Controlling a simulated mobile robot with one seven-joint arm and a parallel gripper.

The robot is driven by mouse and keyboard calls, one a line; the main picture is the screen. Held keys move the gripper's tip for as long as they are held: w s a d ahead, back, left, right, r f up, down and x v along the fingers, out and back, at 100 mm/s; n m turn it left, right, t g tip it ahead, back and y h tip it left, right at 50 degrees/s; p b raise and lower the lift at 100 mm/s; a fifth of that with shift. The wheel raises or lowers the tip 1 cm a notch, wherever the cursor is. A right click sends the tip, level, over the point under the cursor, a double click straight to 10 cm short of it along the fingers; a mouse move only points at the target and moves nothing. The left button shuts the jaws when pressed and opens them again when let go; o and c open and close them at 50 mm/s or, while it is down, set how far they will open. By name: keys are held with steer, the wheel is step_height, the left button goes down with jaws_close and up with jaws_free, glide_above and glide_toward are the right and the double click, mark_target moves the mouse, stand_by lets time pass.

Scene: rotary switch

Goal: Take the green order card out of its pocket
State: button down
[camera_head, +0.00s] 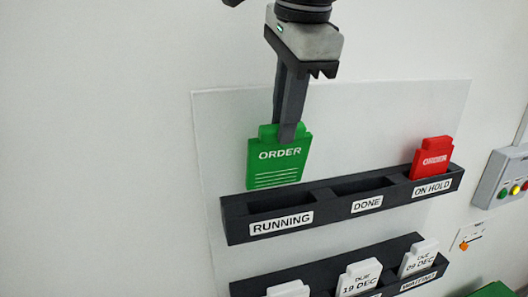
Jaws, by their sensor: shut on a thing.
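The green order card (277,166) hangs upright from my gripper (288,134), which is shut on the tab at its top. The card is above the left pocket, labelled RUNNING, of the dark upper rack (340,219). Its bottom edge looks clear of the rack, and the RUNNING pocket (281,203) looks empty below it. A red order card (431,160) stands in the ON HOLD pocket at the right. The middle pocket, labelled DONE (365,185), is empty.
A lower dark rack (412,242) holds several white due-date cards, one of them marked 19 DEC (359,277). A grey box with coloured buttons (502,178) is on the wall at the right. The wall left of the racks is clear.

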steer(key=shift+s+d+b, duration=0.25)
steer(key=shift+s+d, duration=0.05)
steer(key=shift+s, duration=0.8)
steer(key=shift+s+d+b, duration=0.2)
steer(key=shift+s+d, duration=0.1)
steer(key=shift+s, duration=0.75)
steer(key=shift+s+d+b, duration=0.25)
steer(key=shift+s+d, duration=0.05)
steer(key=shift+s, duration=0.8)
